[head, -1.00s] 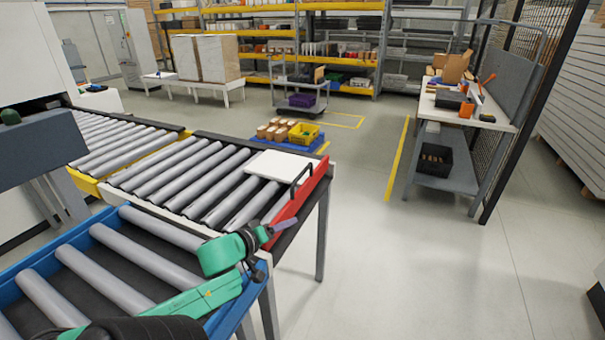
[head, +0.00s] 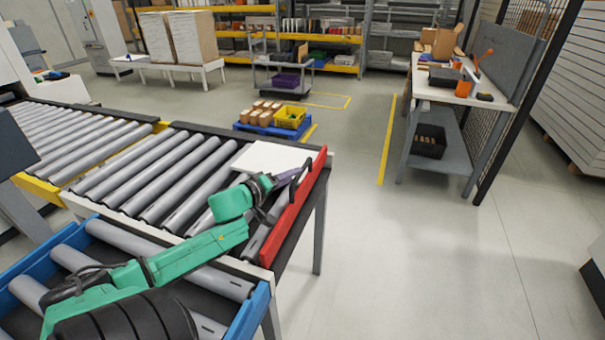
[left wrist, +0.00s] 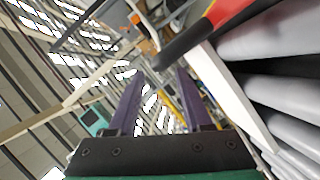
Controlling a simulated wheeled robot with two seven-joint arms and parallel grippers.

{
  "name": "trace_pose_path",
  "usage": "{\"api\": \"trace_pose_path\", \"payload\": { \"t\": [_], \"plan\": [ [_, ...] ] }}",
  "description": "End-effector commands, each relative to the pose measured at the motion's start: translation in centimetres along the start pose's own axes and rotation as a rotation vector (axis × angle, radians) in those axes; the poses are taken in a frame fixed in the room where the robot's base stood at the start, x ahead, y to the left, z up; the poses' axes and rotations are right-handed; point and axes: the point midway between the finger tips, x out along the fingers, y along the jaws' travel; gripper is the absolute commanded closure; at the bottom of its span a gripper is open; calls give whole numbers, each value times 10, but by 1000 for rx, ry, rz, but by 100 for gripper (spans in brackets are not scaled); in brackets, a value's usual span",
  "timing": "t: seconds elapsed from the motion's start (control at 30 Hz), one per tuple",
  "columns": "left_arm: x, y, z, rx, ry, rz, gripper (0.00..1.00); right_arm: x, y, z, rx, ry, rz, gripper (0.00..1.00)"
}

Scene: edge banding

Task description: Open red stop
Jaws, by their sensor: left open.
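The red stop (head: 296,208) is a long red bar standing along the right end of the grey roller conveyor (head: 160,172). A black handle (head: 299,176) rises on its roller side. A white panel (head: 270,158) lies on the rollers against the stop. My left gripper (head: 286,177) is at the handle, over the panel's near edge. In the left wrist view its two purple fingers (left wrist: 155,100) are apart. The dark handle (left wrist: 195,45) passes near the right fingertip there; I cannot tell whether they touch. My right gripper is out of view.
A second conveyor with a blue frame (head: 258,304) stands in front, under my left arm. Open floor (head: 390,250) lies right of the stop. A workbench (head: 470,95) stands at the back right. A blue pallet with boxes and a yellow crate (head: 290,117) sits behind the conveyor.

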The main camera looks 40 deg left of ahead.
Motion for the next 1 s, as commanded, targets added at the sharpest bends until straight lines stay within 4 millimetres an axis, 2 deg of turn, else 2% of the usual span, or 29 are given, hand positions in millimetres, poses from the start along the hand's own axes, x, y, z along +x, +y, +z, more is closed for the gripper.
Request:
{"api": "trace_pose_path", "payload": {
  "t": [0.1, 0.3, 0.47, 0.7, 0.73, 0.83, 0.87, 1.0],
  "plan": [
    [23, 0, -1, 1, 3, 4, 50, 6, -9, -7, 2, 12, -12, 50],
    [52, 0, -1, 0, 2, 1, 50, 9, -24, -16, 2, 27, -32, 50],
    [62, 1, -1, 1, 1, 0, 50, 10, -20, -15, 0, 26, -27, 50],
    [63, 0, 0, 2, 0, 0, 50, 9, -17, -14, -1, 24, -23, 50],
    [63, 0, 0, 2, 0, 0, 58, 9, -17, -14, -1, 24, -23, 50],
    [63, 0, 0, 2, 0, 0, 96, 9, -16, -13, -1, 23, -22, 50],
    [63, 0, 0, 1, 0, 0, 100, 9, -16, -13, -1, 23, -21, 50],
    [63, 0, 0, 1, 0, 0, 100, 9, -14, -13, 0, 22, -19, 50]
  ]
}}
